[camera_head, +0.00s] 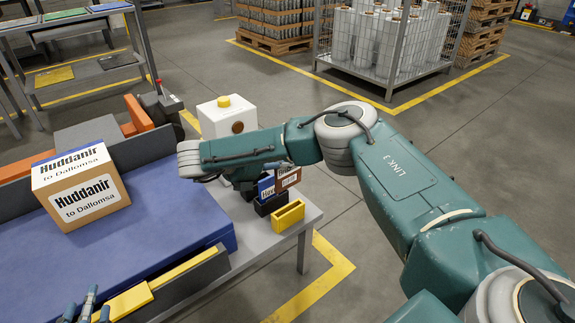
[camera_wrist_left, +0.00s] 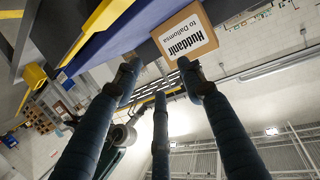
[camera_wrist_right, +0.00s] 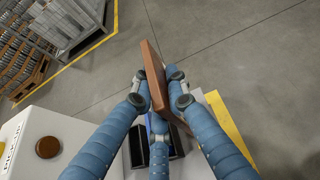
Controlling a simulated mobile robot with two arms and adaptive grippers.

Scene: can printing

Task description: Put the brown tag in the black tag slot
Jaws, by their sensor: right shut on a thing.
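The black tag slot (camera_head: 272,206) stands on the grey table edge, close below the tag. Whether tag and slot touch I cannot tell.
A yellow slot (camera_head: 289,217) stands right beside the black one. A white box (camera_head: 228,116) with a yellow cap and brown button is behind. A labelled carton (camera_head: 80,185) sits on the blue conveyor (camera_head: 150,225). A wire cage (camera_head: 385,45) is at the back.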

